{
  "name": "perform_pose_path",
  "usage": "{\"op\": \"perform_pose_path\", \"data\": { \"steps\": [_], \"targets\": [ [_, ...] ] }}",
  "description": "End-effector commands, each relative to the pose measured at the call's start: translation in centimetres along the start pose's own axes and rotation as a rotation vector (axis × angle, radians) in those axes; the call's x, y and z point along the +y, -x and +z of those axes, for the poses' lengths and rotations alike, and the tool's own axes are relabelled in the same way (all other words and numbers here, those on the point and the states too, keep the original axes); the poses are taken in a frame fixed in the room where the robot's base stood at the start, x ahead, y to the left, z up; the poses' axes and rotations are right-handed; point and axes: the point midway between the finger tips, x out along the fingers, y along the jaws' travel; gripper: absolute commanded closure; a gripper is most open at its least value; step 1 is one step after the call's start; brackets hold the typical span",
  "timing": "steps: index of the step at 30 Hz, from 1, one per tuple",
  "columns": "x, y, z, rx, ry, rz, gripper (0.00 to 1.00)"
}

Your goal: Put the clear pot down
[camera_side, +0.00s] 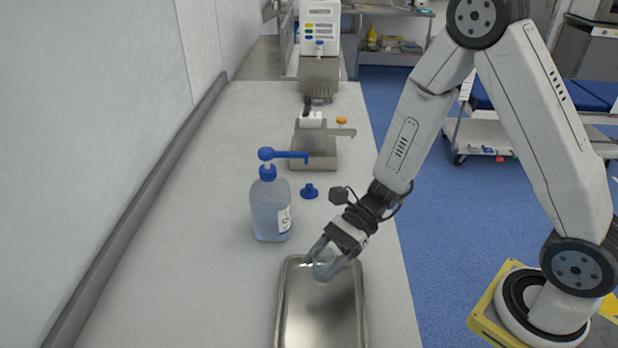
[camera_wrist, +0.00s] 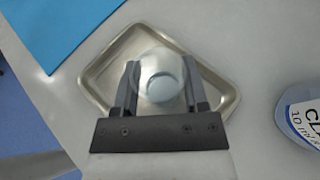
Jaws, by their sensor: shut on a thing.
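The clear pot (camera_side: 326,268) is a small see-through cup, held between the fingers of my gripper (camera_side: 322,256) over the far end of a metal tray (camera_side: 285,310). In the wrist view the pot (camera_wrist: 161,77) sits between the two dark fingers of my gripper (camera_wrist: 160,88), with a pale round patch in its middle. The tray (camera_wrist: 108,98) shows behind it in that view. I cannot tell whether the pot touches the tray.
A pump bottle (camera_side: 270,209) of clear liquid with a blue top stands left of my gripper, and its label shows in the wrist view (camera_wrist: 303,117). A small blue cap (camera_side: 309,191) lies behind it. Farther back are metal stands (camera_side: 314,150). The counter left of the tray is clear.

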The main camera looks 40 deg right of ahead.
Motion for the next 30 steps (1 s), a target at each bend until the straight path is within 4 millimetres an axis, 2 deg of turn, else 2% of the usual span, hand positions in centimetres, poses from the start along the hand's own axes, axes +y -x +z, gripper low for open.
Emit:
{"op": "perform_pose_path", "data": {
  "steps": [6,17,30],
  "targets": [
    [0.0,-0.5,-1.2,0.0,0.0,0.0,1.0],
    [0.0,-0.7,-1.8,-0.001,0.0,0.001,1.0],
    [0.0,-1.9,-4.5,-0.001,0.0,0.0,1.0]
  ]
}}
